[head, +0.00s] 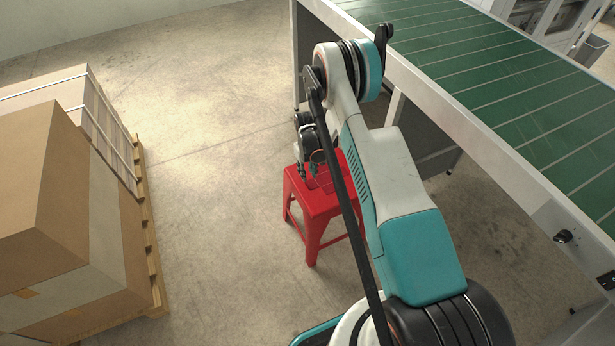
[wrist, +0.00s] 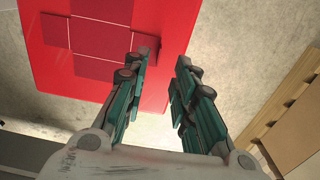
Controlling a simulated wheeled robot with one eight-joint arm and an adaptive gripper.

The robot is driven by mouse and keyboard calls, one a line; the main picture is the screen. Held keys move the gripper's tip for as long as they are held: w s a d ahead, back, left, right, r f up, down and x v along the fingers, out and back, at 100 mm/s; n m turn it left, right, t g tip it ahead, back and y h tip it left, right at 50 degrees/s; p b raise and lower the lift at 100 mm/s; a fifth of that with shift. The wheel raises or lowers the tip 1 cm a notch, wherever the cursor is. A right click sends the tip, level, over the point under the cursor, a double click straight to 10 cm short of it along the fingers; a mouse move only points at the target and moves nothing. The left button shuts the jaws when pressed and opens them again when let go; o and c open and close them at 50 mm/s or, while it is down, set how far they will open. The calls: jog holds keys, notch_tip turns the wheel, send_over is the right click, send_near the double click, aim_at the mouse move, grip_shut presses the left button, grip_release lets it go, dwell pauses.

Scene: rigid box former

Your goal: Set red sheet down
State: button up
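A dark red sheet (wrist: 100,40), marked into several panels, appears to lie flat on the bright red stool (wrist: 55,80) in the wrist view. The stool also shows in the head view (head: 322,202), where my arm and gripper partly hide its top and the sheet. My gripper (wrist: 160,66) points down over the stool top. Its two fingers are apart, with only the stool's red surface and floor seen between them. The left finger overlaps the sheet's near right panel in the picture; whether it touches cannot be told.
A green conveyor (head: 490,70) with a pale frame stands to the right of the stool. Stacked cardboard (head: 70,190) on a wooden pallet (head: 150,235) stands to the left. Concrete floor between pallet and stool is clear.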

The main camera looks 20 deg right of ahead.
jog(key=s+a+r+t+p, duration=0.1)
jog(key=s+a+r, duration=0.15)
jog(key=r, duration=1.55)
jog(key=s+a+r+t, duration=0.2)
jog(key=s+r, duration=0.1)
jog(key=r, duration=1.6)
jog(key=s+a+r+t, duration=0.2)
jog(key=s+a+r, duration=0.1)
jog(key=s+r, duration=0.8)
jog(key=s+a+r+t, duration=0.2)
jog(key=s+a, duration=0.1)
jog(key=s, duration=1.2)
jog(key=shift+s+m, duration=0.3)
jog(key=shift+s, duration=0.05)
jog(key=shift+d, duration=0.15)
